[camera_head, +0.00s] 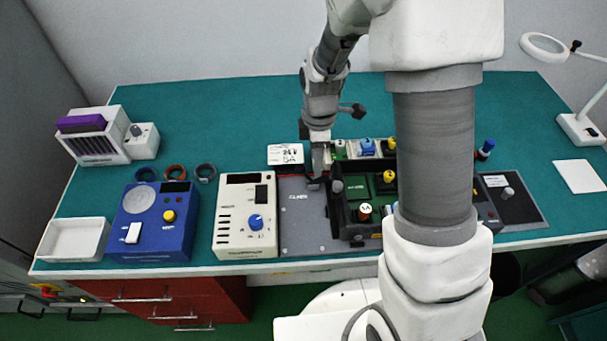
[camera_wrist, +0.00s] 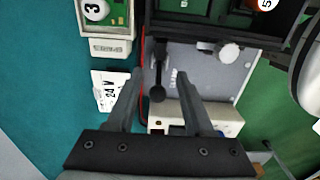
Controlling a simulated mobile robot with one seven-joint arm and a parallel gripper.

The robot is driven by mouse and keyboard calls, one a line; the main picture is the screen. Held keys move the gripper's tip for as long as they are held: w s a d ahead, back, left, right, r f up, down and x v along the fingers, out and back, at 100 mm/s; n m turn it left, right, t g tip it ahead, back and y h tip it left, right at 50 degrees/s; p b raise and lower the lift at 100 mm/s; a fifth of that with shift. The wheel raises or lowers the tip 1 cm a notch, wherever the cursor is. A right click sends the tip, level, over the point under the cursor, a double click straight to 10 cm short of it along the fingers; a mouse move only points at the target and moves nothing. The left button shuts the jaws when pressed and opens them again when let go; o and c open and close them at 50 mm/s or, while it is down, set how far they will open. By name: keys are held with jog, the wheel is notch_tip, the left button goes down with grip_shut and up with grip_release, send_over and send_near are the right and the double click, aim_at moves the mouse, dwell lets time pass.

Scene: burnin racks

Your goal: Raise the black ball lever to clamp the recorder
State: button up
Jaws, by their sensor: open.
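The black ball lever (camera_wrist: 158,92) shows in the wrist view as a short dark arm ending in a round ball, lying over the grey plate's edge. My gripper (camera_wrist: 159,72) is open, with one finger on each side of the lever in the picture; I cannot tell whether they touch it. In the head view my gripper (camera_head: 317,172) points down at the back of the grey plate (camera_head: 303,222), and the lever cannot be made out there. A black-framed unit with green boards (camera_head: 345,224) sits at the plate's right; I cannot tell whether it is the recorder.
A cream instrument with a blue knob (camera_head: 232,238) stands just left of the plate. A white 24 V card (camera_head: 286,154) lies behind it. A blue box (camera_head: 160,245) and a white tray (camera_head: 70,240) are farther left. My arm hides part of the right side.

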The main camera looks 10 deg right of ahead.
notch_tip(320, 180, up, 7)
jog(key=p, duration=0.4)
jog(key=shift+r, duration=0.1)
dwell(0.6)
jog(key=s+d+r+m+t, duration=0.15)
jog(key=s+r+m, duration=0.25)
jog(key=r, duration=0.4)
jog(key=s+d+r+m+t, duration=0.1)
jog(key=s+d+r+m, duration=0.15)
jog(key=r+m, duration=0.4)
jog(key=s+d+r+m+t, duration=0.1)
jog(key=s+r+m+t, duration=0.2)
jog(key=s+r+m, duration=0.4)
jog(key=s, duration=0.5)
jog(key=shift+d+r, duration=0.25)
jog(key=shift+d, duration=0.05)
